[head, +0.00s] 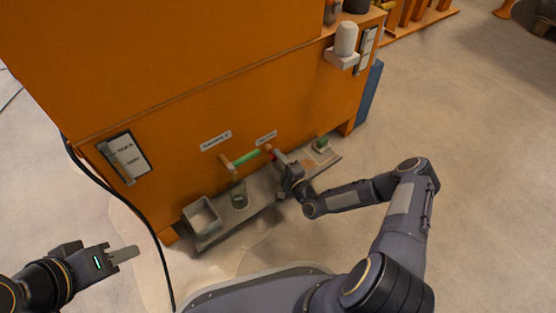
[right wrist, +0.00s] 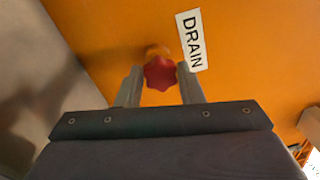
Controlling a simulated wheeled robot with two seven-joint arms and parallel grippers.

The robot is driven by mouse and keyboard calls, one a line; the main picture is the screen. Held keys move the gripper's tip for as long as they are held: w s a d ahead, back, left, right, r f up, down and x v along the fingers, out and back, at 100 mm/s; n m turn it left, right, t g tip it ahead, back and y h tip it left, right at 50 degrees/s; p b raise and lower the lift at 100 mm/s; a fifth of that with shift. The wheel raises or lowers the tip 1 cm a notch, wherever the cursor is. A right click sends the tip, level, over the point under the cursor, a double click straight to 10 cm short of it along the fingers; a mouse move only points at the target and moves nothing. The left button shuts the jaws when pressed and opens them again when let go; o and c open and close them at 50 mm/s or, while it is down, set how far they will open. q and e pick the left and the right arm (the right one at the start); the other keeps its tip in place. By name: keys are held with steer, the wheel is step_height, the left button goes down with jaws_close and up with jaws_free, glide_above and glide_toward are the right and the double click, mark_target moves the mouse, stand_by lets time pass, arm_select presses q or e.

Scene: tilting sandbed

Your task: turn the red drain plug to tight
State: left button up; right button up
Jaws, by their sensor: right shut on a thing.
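The red drain plug (right wrist: 160,73) is a lobed knob on the orange wall, beside a white label reading DRAIN (right wrist: 191,40). My right gripper (right wrist: 161,88) has one finger on each side of the plug and is shut on it. In the head view the right gripper (head: 278,156) reaches the wall just right of a green-handled part (head: 247,158), and the plug is mostly hidden there. My left gripper (head: 125,254) is at the lower left, away from the wall. Its fingers are seen edge-on, so its opening does not show.
A low grey shelf (head: 262,202) at the wall's foot bears a grey open bin (head: 202,216), a glass jar (head: 238,194) and a small green-topped item (head: 321,144). A black cable (head: 146,222) runs between the left gripper and the wall.

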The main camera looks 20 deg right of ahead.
steer(key=shift+m, duration=0.4)
steer(key=o, duration=1)
steer(key=shift+c, duration=0.2)
steer(key=p+v, duration=0.2)
steer(key=v, duration=0.4)
steer(key=shift+s, duration=0.3)
steer(key=shift+s+d, duration=0.2)
steer(key=shift+s, duration=0.4)
steer(key=shift+f, duration=0.1)
